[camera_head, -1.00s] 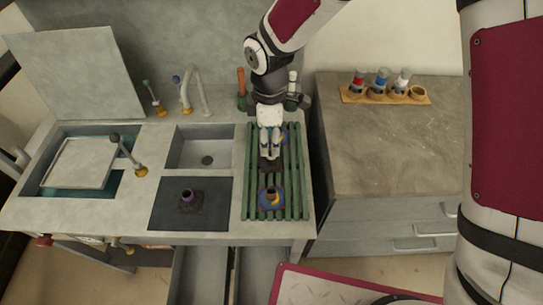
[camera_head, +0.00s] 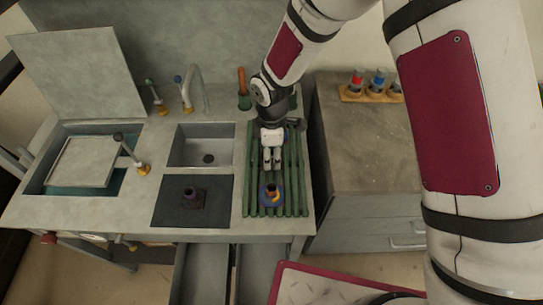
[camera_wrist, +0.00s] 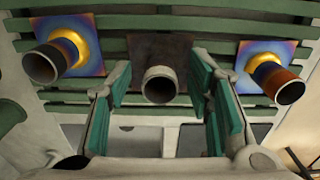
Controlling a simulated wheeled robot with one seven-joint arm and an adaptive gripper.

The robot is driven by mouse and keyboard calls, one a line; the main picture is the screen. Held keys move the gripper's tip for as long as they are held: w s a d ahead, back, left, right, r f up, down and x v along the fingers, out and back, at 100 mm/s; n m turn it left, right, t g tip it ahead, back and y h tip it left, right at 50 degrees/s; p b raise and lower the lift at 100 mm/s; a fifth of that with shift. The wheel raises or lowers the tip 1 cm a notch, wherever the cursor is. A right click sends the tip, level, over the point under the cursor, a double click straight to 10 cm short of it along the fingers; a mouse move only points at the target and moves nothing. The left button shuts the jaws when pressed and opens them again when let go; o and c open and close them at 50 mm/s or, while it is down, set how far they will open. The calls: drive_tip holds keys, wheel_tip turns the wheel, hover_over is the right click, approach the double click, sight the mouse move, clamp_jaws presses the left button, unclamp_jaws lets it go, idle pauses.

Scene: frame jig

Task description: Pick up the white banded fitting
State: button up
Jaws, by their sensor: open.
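In the wrist view a pale, open-topped cylindrical fitting (camera_wrist: 160,84) stands on a dark square plate (camera_wrist: 141,50) on the green slatted rack (camera_head: 297,185). It looks like the white banded one, though its band is not clear. My gripper (camera_wrist: 160,92) is open, with its green-padded fingers on either side of this fitting and nothing held. In the head view my gripper (camera_head: 272,160) is over the rack and hides the fitting. Another fitting with a pale band may stand at the right end of the wooden holder (camera_head: 352,96), mostly hidden by my arm.
Fittings on iridescent plates flank it at left (camera_wrist: 60,55) and right (camera_wrist: 270,75). A dark fitting (camera_head: 193,197) stands on a black mat (camera_head: 167,212). The sink (camera_head: 190,150) is left of the rack. The right counter (camera_head: 355,150) is largely bare. Drawers stand open below.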

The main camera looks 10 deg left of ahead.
clamp_jaws()
